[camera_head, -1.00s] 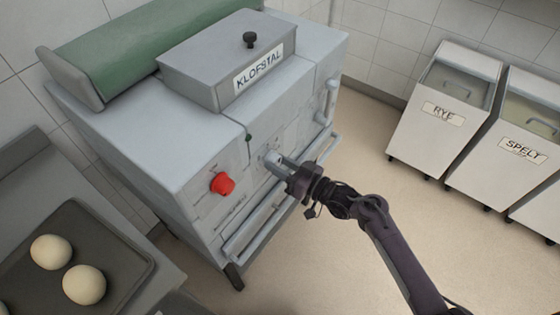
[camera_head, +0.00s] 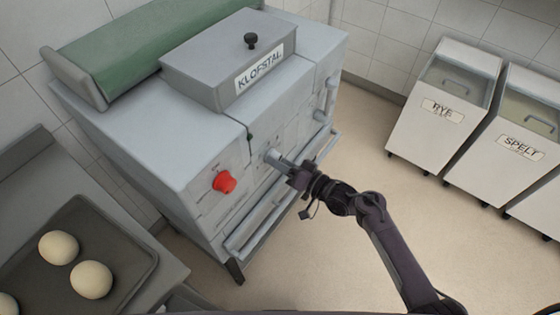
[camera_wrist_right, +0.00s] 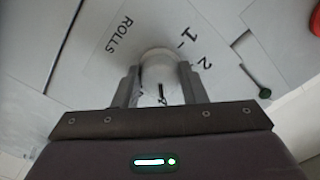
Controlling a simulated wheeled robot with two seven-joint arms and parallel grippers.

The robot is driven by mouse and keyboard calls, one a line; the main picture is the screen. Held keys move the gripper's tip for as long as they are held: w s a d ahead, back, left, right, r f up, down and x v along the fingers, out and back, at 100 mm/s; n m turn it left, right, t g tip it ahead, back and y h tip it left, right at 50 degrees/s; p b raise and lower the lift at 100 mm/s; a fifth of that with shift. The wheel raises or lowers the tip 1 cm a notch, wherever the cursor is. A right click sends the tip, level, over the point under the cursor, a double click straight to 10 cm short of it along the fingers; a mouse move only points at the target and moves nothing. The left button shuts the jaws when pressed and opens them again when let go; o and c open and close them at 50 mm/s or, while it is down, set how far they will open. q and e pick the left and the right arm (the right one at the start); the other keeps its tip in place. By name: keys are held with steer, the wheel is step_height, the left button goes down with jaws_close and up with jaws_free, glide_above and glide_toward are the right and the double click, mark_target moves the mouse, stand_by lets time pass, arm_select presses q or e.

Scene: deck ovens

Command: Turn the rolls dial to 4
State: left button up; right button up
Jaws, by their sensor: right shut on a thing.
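The rolls dial (camera_wrist_right: 160,68) is a pale round knob on the grey front panel of the machine, beside the printed word ROLLS. The numbers 1 and 2 show on the panel to its right in the right wrist view; other marks are hidden by the knob and my fingers. A dark pointer line on the knob points down toward my gripper in that view. My right gripper (camera_wrist_right: 160,88) is shut on the dial, one finger on each side. In the head view my right gripper (camera_head: 283,162) reaches the machine's front and mostly hides the dial. My left gripper is not in view.
The machine (camera_head: 150,120) has a red knob (camera_head: 224,182) left of my right gripper and a rail along its lower front. A tray (camera_head: 130,262) with dough balls (camera_head: 91,280) is at lower left. RYE (camera_head: 430,140) and SPELT (camera_head: 500,165) bins stand right, beyond open floor.

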steer(key=o, duration=1)
steer(key=b+v, duration=0.1)
steer(key=v, duration=0.6)
steer(key=shift+s+d, duration=0.25)
steer(key=shift+d, duration=0.05)
